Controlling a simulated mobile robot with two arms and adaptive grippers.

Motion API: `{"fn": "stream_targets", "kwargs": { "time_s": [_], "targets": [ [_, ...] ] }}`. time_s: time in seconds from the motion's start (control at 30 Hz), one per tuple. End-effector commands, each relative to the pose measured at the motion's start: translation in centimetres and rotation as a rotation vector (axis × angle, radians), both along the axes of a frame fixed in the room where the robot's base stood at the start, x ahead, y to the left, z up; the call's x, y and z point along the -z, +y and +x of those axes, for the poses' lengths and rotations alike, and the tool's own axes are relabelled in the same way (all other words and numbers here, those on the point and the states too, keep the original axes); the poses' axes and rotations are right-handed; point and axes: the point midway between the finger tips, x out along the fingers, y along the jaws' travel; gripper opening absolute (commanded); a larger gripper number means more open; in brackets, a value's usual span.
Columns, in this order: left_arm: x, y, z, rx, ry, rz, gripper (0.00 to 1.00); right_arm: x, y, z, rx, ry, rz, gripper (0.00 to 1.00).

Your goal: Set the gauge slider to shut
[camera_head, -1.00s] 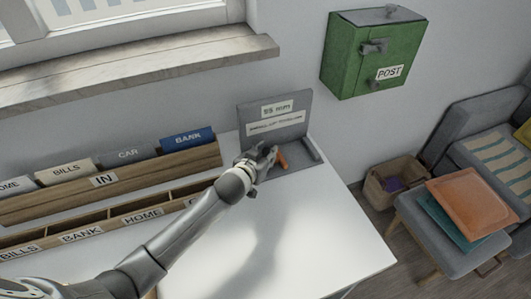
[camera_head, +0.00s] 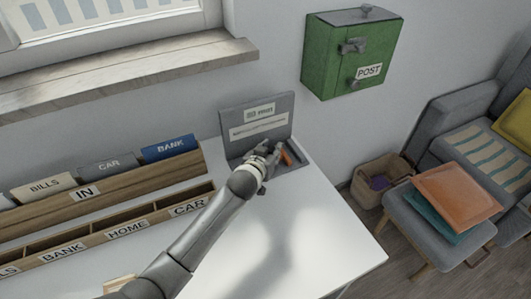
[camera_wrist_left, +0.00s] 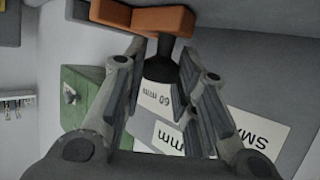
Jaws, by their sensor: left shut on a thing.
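The grey gauge (camera_head: 284,106) stands at the back edge of the white desk, with a labelled upright plate and a low ledge in front. Its orange slider (camera_head: 289,157) sits on the ledge near the right end. The orange piece also shows at the top of the left wrist view (camera_wrist_left: 165,19), with a black knob (camera_wrist_left: 158,68) below it. My left gripper (camera_head: 270,152) reaches in from the left and is shut on the knob, its fingers on either side. The fingers hide part of the ledge. My right gripper is not in view.
A wooden letter rack (camera_head: 205,192) with folders stands left of the gauge. A green post box (camera_head: 330,60) hangs on the wall behind, to the right. The desk front (camera_head: 300,230) is clear. A basket (camera_head: 372,184) and a grey seat lie beyond the desk's right edge.

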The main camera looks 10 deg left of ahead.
Motion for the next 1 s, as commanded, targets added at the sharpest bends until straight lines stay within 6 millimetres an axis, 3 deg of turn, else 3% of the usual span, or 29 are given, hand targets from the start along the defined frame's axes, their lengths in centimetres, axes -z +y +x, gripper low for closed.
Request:
{"fn": "stream_targets", "kwargs": {
  "time_s": [0.1, 0.13, 0.3, 0.67, 1.0],
  "targets": [
    [-0.3, -0.2, 0.1, 0.004, -0.006, -0.005, 0.0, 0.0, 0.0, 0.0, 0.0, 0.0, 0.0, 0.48],
    [-0.3, -0.2, 0.1, 0.004, -0.006, -0.005, 0.29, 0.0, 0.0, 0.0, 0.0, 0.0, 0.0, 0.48],
    [-0.3, -0.2, 0.1, 0.003, -0.005, -0.004, 0.48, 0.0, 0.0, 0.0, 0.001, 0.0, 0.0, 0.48],
    [-0.3, 0.0, -0.3, 0.002, -0.003, -0.004, 0.48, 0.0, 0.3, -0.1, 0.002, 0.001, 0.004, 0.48],
    [-1.8, 0.7, -4.2, 0.003, -0.003, -0.004, 0.48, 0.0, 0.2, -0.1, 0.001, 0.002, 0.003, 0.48]
  ]
}}
